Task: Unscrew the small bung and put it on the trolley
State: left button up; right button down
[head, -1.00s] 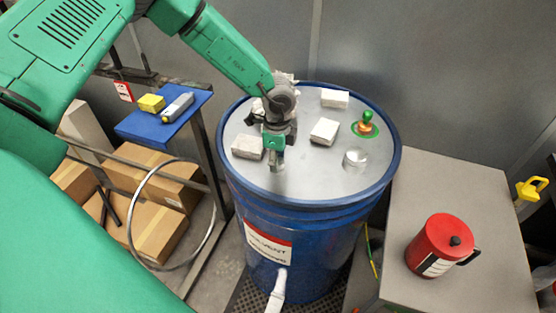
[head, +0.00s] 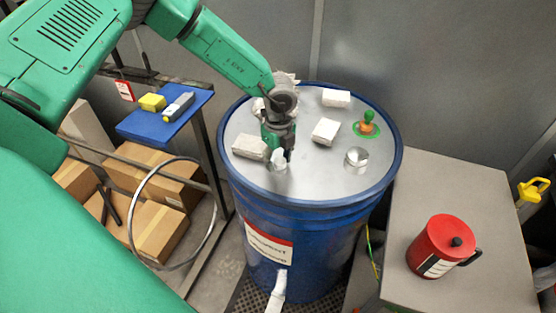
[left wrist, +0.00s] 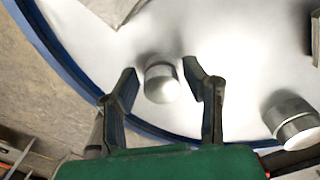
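The small bung (left wrist: 162,82) is a short silver cylinder on the pale drum lid (left wrist: 215,30). In the left wrist view it lies between the spread fingertips of my left gripper (left wrist: 162,80), with a gap on each side. In the head view my left gripper (head: 278,158) points down at the near-left part of the blue drum (head: 300,225), and the small bung is partly hidden there. A larger silver bung (head: 356,159) stands to the right, also in the left wrist view (left wrist: 291,119). My right gripper is not in view.
Several white blocks (head: 325,131) and a green-and-orange fitting (head: 366,123) stand on the lid. At left, a metal frame has a blue top (head: 150,127) bearing a yellow block and a grey device. At right, a grey surface (head: 430,185) holds a red can (head: 441,246), with free room behind it.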

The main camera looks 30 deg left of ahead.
pick_arm(q)
jog(key=m, duration=0.6)
jog(key=shift+w, duration=0.15)
jog(key=m, duration=0.4)
jog(key=shift+d, duration=0.2)
jog(key=m, duration=0.6)
jog(key=shift+w+d, duration=0.1)
jog(key=shift+d, duration=0.05)
jog(key=m, duration=0.5)
jog(key=shift+d, duration=0.2)
jog(key=shift+c, duration=0.4)
jog(key=c, duration=0.7)
jog(key=n, duration=0.4)
jog(key=shift+a+n, duration=0.15)
jog(key=shift+n, duration=0.15)
